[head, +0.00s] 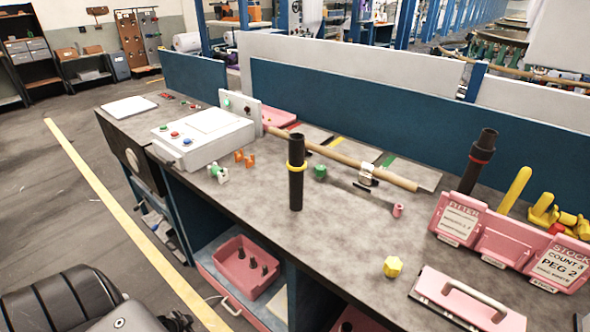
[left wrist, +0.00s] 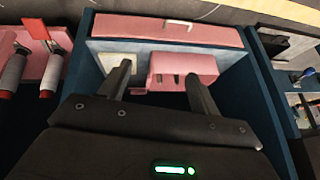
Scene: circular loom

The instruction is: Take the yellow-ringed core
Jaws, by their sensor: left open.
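The yellow-ringed core (head: 296,190) is a black tube standing upright on the grey workbench (head: 340,235), with a yellow ring around its upper part. A second black core (head: 477,165) with a red ring stands farther right, leaning slightly. The yellow-ringed core does not show in that view. In the head view my left arm is low at the bottom left, away from the core. My right gripper is not in view.
A white control box (head: 202,138) stands left of the core. A wooden rod (head: 340,160) runs behind it. Green and orange small parts lie nearby. The pink drawer bin (head: 246,268) sits below.

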